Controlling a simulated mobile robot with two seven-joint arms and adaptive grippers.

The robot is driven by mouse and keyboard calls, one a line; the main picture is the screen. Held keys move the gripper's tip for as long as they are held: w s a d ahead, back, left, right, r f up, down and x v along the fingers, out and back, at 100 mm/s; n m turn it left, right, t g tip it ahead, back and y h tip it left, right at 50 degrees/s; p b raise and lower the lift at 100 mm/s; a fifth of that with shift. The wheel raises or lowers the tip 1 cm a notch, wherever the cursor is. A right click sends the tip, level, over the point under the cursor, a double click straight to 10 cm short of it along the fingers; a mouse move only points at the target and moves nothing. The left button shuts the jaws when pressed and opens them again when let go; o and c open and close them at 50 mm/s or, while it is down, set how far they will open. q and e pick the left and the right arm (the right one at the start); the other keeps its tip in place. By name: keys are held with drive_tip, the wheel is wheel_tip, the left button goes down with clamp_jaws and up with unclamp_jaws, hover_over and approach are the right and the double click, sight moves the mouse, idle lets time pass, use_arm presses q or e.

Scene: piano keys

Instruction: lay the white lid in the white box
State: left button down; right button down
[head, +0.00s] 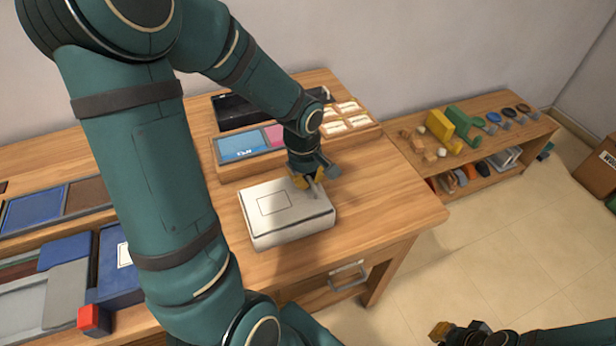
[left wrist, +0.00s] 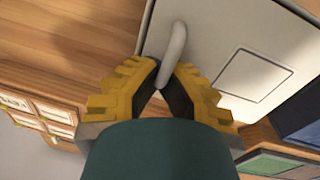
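The white lid (head: 262,197), with a rectangular outline on top, lies level over the white box (head: 292,235) on the wooden desk. Whether it is fully seated cannot be told. My left gripper (head: 312,187) is at the lid's far right part. In the left wrist view, the yellow fingers of my left gripper (left wrist: 172,70) close around a pale upright handle (left wrist: 177,40) on the lid (left wrist: 225,30). The box's inside is hidden. My right gripper (head: 455,331) is at the bottom right, away from the desk, partly cut off; its opening is unclear.
A wooden organizer (head: 232,172) with blue and pink cards stands just behind the box. Blue and grey trays (head: 62,270) and a red block (head: 94,320) lie at left. A low shelf (head: 490,150) with coloured blocks stands at right. The desk right of the box (head: 400,205) is clear.

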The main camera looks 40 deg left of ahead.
use_arm(q)
drive_tip(key=shift+f, duration=0.2)
idle(0.6)
idle(0.6)
drive_tip(key=c, duration=1.1)
unclamp_jaws()
drive_tip(key=shift+o, duration=0.2)
wheel_tip(320, 180, up, 12)
drive_tip(key=s, duration=0.1)
drive_tip(key=shift+a, duration=0.15)
